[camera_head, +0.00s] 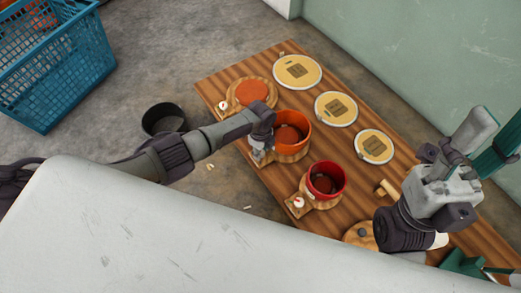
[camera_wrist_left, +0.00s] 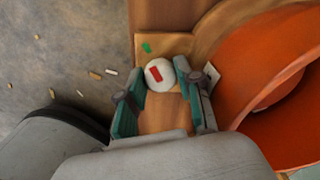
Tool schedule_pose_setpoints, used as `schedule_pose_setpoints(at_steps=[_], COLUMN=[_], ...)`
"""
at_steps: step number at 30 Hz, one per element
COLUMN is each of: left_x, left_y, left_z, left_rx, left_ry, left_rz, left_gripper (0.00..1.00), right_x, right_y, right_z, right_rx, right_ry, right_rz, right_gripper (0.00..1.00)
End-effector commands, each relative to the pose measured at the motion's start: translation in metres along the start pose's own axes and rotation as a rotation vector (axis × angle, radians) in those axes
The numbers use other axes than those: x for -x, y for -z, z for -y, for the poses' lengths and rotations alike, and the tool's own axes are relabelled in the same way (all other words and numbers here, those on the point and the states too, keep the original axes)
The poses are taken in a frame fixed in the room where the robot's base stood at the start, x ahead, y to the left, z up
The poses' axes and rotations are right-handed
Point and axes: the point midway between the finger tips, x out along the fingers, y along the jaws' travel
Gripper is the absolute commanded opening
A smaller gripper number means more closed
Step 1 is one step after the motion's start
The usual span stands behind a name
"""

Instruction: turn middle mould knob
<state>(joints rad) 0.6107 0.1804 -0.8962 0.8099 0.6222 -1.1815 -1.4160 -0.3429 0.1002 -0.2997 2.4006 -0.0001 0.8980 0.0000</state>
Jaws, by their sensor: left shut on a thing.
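The middle mould (camera_head: 294,137) is an orange pot on a wooden base on the long table. It also shows at the right of the left wrist view (camera_wrist_left: 270,75). Its knob (camera_wrist_left: 158,75) is a white disc with a red mark, and a green mark (camera_wrist_left: 147,48) lies on the wood just beyond it. My left gripper (camera_head: 258,153) is at the mould's left side and hides most of the knob in the head view. Its teal fingers are shut on the knob from both sides. My right gripper (camera_head: 482,150) is raised over the table's right end, away from the moulds.
A mould with an orange disc (camera_head: 252,91) and a red mould (camera_head: 326,180) flank the middle one, each with a white knob. Several round yellow discs (camera_head: 297,71) lie along the far edge of the wooden table (camera_head: 233,73). A blue crate (camera_head: 60,75) stands at upper left.

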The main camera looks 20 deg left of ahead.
Motion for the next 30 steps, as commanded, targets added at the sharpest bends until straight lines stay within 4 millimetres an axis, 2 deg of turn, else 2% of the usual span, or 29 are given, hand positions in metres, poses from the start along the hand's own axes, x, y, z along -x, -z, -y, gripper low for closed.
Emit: schedule_pose_setpoints(at_steps=[1, 5, 17, 23, 30], left_x=[0.000, 0.000, 0.005, 0.031, 0.082], left_y=[0.002, 0.002, 0.000, 0.000, 0.000], left_z=[0.000, 0.000, 0.000, 0.000, 0.001], left_rx=[0.000, 0.000, 0.002, 0.001, -0.001], left_ry=[-0.002, -0.001, 0.000, 0.003, 0.004], left_rz=[-0.004, -0.003, -0.001, -0.001, -0.001], left_gripper=[0.40, 0.59, 0.59, 0.59, 0.59], right_x=[0.000, 0.000, 0.001, 0.001, 0.001], right_y=[0.000, 0.000, 0.000, 0.000, 0.000], right_z=[0.000, 0.000, 0.000, 0.000, 0.000], right_rx=[0.000, 0.000, 0.000, 0.000, 0.000], right_ry=[0.000, 0.000, -0.004, -0.003, -0.002], right_rz=[0.000, 0.000, 0.007, 0.005, 0.004], right_gripper=[0.40, 0.40, 0.40, 0.40, 0.40])
